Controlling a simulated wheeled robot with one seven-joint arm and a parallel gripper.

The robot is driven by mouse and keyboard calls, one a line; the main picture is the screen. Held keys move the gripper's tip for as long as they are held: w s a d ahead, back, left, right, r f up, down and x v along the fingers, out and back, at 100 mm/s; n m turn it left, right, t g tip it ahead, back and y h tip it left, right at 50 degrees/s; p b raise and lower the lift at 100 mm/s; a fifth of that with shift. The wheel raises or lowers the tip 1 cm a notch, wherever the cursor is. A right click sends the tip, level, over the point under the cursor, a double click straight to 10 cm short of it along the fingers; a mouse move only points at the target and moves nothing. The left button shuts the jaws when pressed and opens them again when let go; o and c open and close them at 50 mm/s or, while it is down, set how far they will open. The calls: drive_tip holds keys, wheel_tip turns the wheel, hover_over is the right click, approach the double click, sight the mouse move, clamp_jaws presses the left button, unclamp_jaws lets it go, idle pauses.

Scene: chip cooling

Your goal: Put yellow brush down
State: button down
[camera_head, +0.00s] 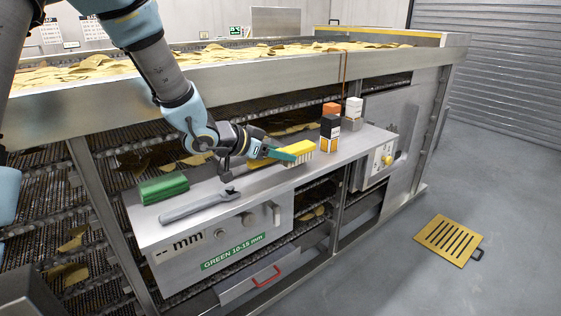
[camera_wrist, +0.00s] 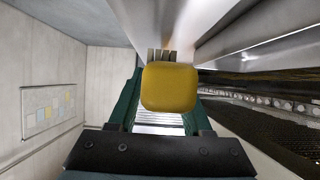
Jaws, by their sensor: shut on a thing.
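The yellow brush (camera_head: 302,147) is in my gripper (camera_head: 286,154), over the steel shelf (camera_head: 228,180) in the head view. Its yellow back faces up and its pale bristles face down. I cannot tell whether the bristles touch the shelf. In the wrist view, the brush's yellow end (camera_wrist: 170,87) sits between the green fingers of my gripper (camera_wrist: 162,105), which are shut on it. Part of the brush is hidden by the fingers.
A green block (camera_head: 164,188) and a grey wrench-like tool (camera_head: 199,206) lie on the shelf's left part. Black, orange and white boxes (camera_head: 330,127) stand right of the brush. A conveyor with chips (camera_head: 110,66) runs above. A yellow slotted plate (camera_head: 449,239) lies on the floor.

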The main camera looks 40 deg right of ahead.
drive_tip(key=shift+f, duration=0.95)
drive_tip(key=shift+f, duration=0.1)
drive_tip(key=shift+c, duration=1.7)
unclamp_jaws()
drive_tip(key=shift+f, duration=0.3)
drive_tip(key=v, duration=0.5)
drive_tip(key=b+v, duration=0.1)
drive_tip(key=v, duration=0.5)
drive_tip(key=shift+w, duration=0.2)
drive_tip(key=shift+s, duration=0.1)
